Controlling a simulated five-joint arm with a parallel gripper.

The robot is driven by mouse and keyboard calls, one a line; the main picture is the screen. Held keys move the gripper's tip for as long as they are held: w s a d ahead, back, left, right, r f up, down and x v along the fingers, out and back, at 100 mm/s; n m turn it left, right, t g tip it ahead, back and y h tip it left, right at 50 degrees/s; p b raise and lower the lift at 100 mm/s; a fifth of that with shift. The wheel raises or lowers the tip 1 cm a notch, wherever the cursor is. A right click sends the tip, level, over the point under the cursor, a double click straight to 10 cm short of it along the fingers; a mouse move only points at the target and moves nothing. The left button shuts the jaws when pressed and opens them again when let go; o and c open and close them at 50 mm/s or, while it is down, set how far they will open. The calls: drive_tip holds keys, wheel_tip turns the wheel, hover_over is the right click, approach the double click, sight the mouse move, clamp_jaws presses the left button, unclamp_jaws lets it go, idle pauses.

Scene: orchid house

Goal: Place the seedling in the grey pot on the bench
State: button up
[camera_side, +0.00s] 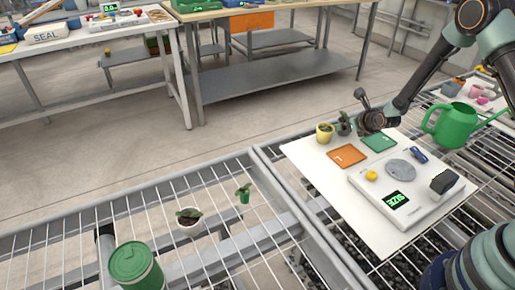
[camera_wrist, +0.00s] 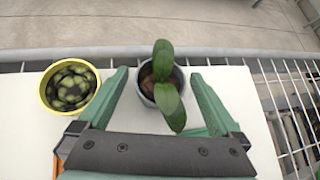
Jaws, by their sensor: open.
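The seedling has broad green leaves (camera_wrist: 163,93) and stands in a small grey pot (camera_wrist: 146,89). In the side view the grey pot (camera_side: 344,129) sits near the far left edge of a white board (camera_side: 300,148). My gripper (camera_wrist: 160,74) is open, with one green finger on each side of the pot in the wrist view. I cannot tell whether a finger touches it. In the side view my gripper (camera_side: 364,112) is close beside the pot. The wire-mesh bench (camera_side: 130,215) spreads left of the board.
A yellow pot (camera_wrist: 70,87) stands just left of the grey pot. Orange (camera_side: 347,156) and green (camera_side: 379,142) squares and a scale (camera_side: 415,215) lie on the board. A green watering can (camera_side: 455,125) stands right.

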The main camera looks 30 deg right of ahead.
drive_tip(key=shift+c, duration=0.3)
clamp_jaws()
wheel_tip(320, 180, up, 20)
drive_tip(key=s+a+r+n+y, duration=0.1)
drive_tip(key=s+a+r, duration=0.2)
drive_tip(key=a+r, duration=0.2)
drive_tip(key=s+a+r+n+y, duration=0.1)
drive_tip(key=s+a+r, duration=0.3)
drive_tip(key=a, duration=0.6)
drive_tip(key=shift+r+n+y, duration=0.4)
drive_tip(key=shift+r+n, duration=0.3)
drive_tip(key=shift+r, duration=0.25)
